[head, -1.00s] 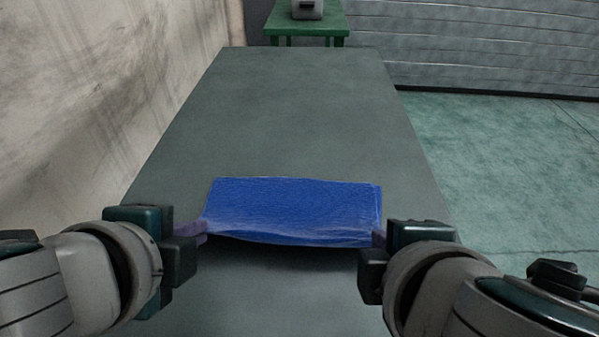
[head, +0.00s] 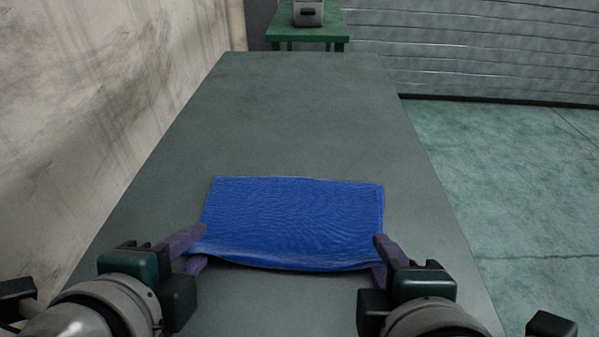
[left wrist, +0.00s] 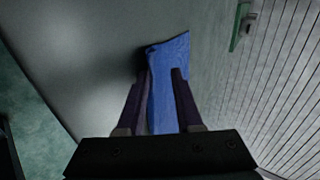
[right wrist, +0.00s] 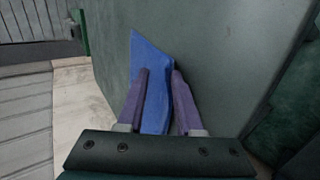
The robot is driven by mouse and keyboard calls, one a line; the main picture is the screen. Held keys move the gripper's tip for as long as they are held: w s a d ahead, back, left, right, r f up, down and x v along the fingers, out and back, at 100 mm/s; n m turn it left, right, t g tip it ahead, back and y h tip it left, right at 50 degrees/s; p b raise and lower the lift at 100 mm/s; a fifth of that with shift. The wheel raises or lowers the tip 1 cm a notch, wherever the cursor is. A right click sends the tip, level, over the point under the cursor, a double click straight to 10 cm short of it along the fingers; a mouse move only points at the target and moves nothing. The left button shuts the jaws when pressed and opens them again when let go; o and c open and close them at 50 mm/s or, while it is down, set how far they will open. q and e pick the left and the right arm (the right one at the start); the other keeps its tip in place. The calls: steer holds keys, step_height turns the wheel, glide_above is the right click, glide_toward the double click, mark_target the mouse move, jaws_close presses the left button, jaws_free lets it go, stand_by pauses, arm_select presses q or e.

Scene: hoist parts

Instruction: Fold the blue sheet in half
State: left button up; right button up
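The blue sheet (head: 292,222) lies on the grey table, its near edge wavy with a thin shadow beneath. I cannot tell whether it is one layer or two. My left gripper (head: 198,248) is at its near left corner, with its purple fingers apart, one above and one below the edge. My right gripper (head: 382,258) is at the near right corner with its fingers also apart. In the left wrist view the sheet (left wrist: 163,95) runs between the spread fingers. In the right wrist view the sheet (right wrist: 155,90) also shows between spread fingers.
The grey table (head: 300,110) is clear beyond the sheet and on both sides. A green stand (head: 307,30) with a grey object (head: 308,13) stands past its far end. A stained wall (head: 90,90) is at the left and open floor at the right.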

arm_select(q)
steer(key=shift+o, duration=1.4)
arm_select(e)
steer(key=shift+o, duration=1.4)
arm_select(q)
steer(key=s+r, duration=0.6)
steer(key=r, duration=0.3)
arm_select(e)
steer(key=s+r, duration=0.6)
steer(key=r, duration=0.3)
arm_select(q)
steer(key=shift+r, duration=0.1)
arm_select(e)
steer(key=shift+r, duration=0.15)
